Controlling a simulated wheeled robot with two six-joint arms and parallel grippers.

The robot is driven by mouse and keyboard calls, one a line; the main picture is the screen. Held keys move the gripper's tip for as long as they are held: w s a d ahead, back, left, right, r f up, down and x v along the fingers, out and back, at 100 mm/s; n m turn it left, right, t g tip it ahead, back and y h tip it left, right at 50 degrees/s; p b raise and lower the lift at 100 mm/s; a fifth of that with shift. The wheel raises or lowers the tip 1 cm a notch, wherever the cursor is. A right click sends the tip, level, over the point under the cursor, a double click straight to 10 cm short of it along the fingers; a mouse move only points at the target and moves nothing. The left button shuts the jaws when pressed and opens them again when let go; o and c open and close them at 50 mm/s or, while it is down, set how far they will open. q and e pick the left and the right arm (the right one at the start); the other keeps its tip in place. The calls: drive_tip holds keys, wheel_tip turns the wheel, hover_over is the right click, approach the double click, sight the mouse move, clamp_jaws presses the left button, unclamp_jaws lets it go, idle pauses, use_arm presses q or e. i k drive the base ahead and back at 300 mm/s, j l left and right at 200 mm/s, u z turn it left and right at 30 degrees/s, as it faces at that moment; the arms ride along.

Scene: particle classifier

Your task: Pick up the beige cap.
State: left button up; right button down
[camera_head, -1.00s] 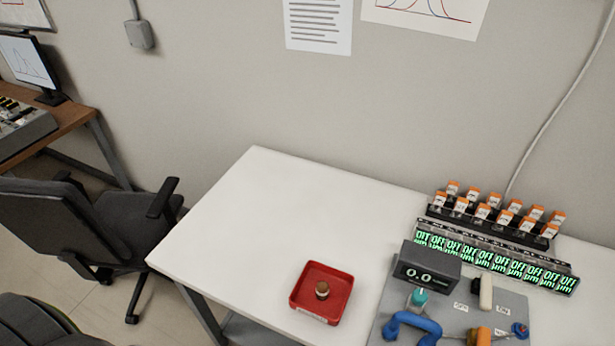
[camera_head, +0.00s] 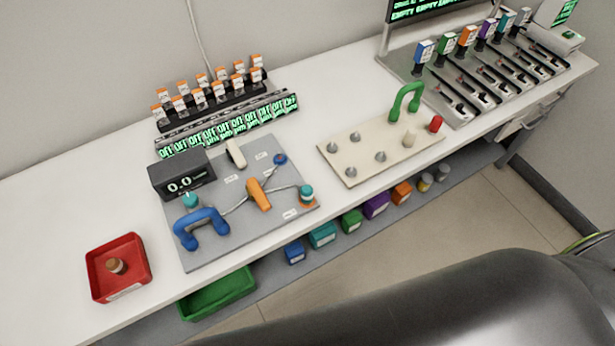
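A small beige cap (camera_head: 409,139) stands on the right part of a cream board (camera_head: 345,177) on the white table. A red cap (camera_head: 436,123) stands just right of it. A green arched handle (camera_head: 405,100) rises behind the two caps. Several small grey pegs stand on the left and middle of the same board. Neither of my grippers is in view. Nothing touches the beige cap.
A grey panel (camera_head: 243,218) with a blue handle (camera_head: 203,230) and a display box (camera_head: 181,175) lies left of the board. A red tray (camera_head: 99,246) holds a brown-topped vial. A rack of coloured dispensers (camera_head: 487,80) stands at the right. Bins sit on a shelf below.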

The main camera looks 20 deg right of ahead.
sight(410, 136)
drive_tip(key=z, duration=1.25)
